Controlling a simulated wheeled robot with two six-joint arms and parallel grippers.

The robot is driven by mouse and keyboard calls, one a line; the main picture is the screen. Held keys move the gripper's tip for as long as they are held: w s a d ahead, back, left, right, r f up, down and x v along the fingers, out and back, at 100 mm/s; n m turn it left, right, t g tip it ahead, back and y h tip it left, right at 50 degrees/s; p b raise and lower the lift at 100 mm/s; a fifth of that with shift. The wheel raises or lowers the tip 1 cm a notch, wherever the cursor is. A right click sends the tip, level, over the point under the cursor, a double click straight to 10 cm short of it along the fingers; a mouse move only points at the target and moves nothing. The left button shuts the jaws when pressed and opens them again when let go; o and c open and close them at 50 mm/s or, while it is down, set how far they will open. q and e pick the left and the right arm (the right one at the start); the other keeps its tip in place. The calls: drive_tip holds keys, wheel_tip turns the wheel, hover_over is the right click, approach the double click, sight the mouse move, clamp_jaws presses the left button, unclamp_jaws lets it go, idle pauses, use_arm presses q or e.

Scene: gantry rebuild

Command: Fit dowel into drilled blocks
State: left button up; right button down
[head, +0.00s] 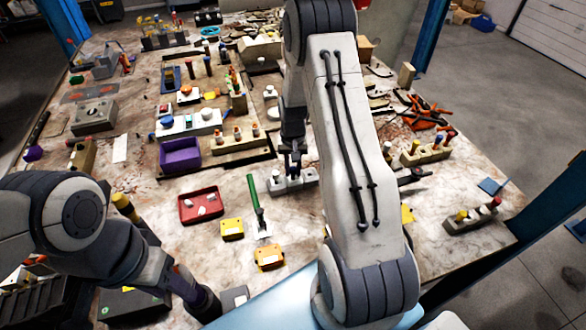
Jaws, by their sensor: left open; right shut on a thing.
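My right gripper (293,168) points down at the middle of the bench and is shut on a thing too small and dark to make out. Just under it is a light grey block (308,177) with short round pegs or knobs on top. I cannot tell whether the held thing touches it. My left gripper (206,304) is low at the front left, open, next to a small grey block (235,297). Two yellow blocks (232,229) (268,257) with dark marks lie between the arms. I cannot tell which piece is the dowel.
A green-handled tool (253,196) lies just left of the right gripper. A red tray (201,205) with white pieces and a purple bin (181,156) stand further left. A peg rack (427,151) and a small rack (473,216) are at the right. Bare bench lies around the red tray.

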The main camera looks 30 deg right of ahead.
drive_tip(key=c, duration=0.6)
unclamp_jaws()
wheel_tip(320, 180, up, 9)
drive_tip(key=shift+r+b, duration=0.1)
drive_tip(key=shift+b, duration=0.95)
drive_tip(key=shift+r, duration=0.65)
